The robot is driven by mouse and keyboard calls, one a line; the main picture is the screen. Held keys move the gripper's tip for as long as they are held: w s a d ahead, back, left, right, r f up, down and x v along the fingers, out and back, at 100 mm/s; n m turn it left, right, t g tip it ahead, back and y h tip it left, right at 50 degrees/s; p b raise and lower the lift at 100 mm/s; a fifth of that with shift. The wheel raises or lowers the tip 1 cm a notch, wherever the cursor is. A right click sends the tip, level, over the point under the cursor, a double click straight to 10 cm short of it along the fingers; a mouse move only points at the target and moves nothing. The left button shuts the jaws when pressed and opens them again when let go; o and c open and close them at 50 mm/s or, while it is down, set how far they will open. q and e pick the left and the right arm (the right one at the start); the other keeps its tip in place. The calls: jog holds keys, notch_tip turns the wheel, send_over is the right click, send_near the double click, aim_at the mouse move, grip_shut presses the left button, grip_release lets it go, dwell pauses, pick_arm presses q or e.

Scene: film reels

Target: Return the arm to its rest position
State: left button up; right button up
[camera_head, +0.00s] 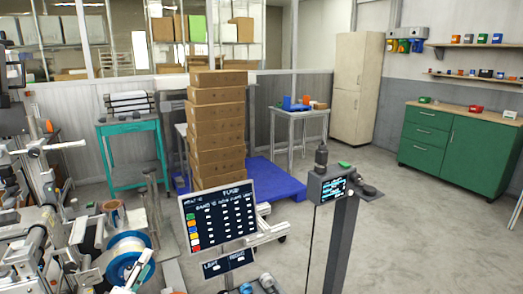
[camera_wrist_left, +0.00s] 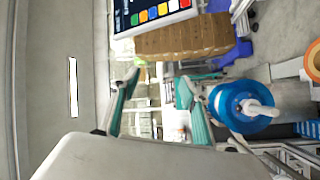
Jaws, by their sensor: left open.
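My left gripper (camera_wrist_left: 158,77) is open in the left wrist view, its two teal-edged fingers spread apart with no object between them. The gripper's grey body fills the bottom of that view. In the head view I cannot clearly pick the gripper out from the machinery at the left. A blue reel (camera_wrist_left: 225,101) with a white centre is to the right of the fingers in the wrist view, which is turned on its side. The reel also shows low at the left in the head view (camera_head: 115,270). I do not see my right gripper.
A display board (camera_head: 219,215) with coloured squares stands in front of a tall stack of brown boxes (camera_head: 217,125). A small screen on a post (camera_head: 333,187) stands to its right. A teal table (camera_head: 128,126) is behind the machinery. Open floor lies before the green cabinet (camera_head: 452,148).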

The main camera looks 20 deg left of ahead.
pick_arm(q)
jog(key=s+d+f+m+g+h, duration=0.2)
jog(key=s+d+f+m, duration=0.4)
jog(key=d, duration=0.4)
jog(key=s+d+f+m+g+h, duration=0.2)
jog(key=s+d+f+m, duration=0.5)
jog(key=d, duration=0.4)
jog(key=s+d+f+m+g+h, duration=0.2)
jog(key=s+d+f+m+g, duration=0.2)
jog(key=s+d+f+m, duration=0.3)
jog(key=d+f, duration=0.1)
jog(key=d, duration=0.2)
jog(key=shift+s+d+m+h+p, duration=0.25)
jog(key=shift+m+h+p, duration=0.05)
dwell(0.4)
jog(key=c, duration=0.5)
jog(key=shift+a, duration=0.15)
